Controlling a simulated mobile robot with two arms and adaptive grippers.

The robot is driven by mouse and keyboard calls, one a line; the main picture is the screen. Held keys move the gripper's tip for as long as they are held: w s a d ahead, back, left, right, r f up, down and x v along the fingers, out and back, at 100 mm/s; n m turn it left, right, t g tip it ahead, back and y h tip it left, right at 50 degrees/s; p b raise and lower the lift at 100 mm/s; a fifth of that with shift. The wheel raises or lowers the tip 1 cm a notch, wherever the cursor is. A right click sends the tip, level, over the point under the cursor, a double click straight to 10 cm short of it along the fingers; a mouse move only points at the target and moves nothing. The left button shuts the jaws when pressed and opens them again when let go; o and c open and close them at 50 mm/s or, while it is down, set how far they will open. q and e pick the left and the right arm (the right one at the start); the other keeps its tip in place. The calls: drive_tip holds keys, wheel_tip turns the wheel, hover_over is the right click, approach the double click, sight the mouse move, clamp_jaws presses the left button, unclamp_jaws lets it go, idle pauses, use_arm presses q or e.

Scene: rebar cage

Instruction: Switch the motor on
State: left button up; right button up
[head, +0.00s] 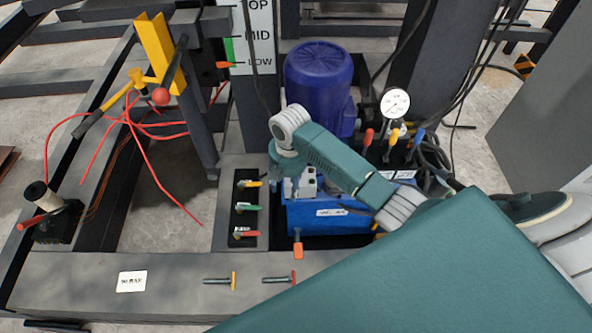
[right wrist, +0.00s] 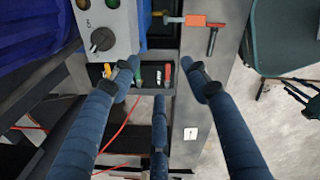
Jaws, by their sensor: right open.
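The motor (head: 320,88) is a dark blue upright cylinder behind a blue tank (head: 318,222) in the head view. A grey control box (head: 306,187) sits by the tank, partly hidden under my right gripper (head: 292,184). In the right wrist view the box (right wrist: 108,18) shows at the top left with a dark round rotary knob (right wrist: 103,39). My right gripper (right wrist: 161,80) has its blue fingers spread, with nothing between them. The knob lies left of the fingertips, apart from them. The knob's setting is too small to read. My left gripper is not in view.
A valve panel (head: 237,219) with yellow, green and red levers stands left of the tank. An orange-tagged handle (head: 298,249) is below it. A pressure gauge (head: 395,103) and several coloured levers are at the right. Red hoses (head: 158,172) and steel beams lie at the left.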

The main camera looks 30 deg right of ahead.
drive_tip(key=w+d+r+n, duration=0.3)
drive_tip(key=w+d+r, duration=0.2)
drive_tip(key=w+d, duration=0.2)
drive_tip(key=shift+g, duration=0.3)
wheel_tip(320, 180, down, 10)
drive_tip(key=shift+a+f+b, duration=0.1)
drive_tip(key=shift+f+b, duration=0.15)
drive_tip(key=shift+b, duration=0.5)
drive_tip(key=c, duration=1.2)
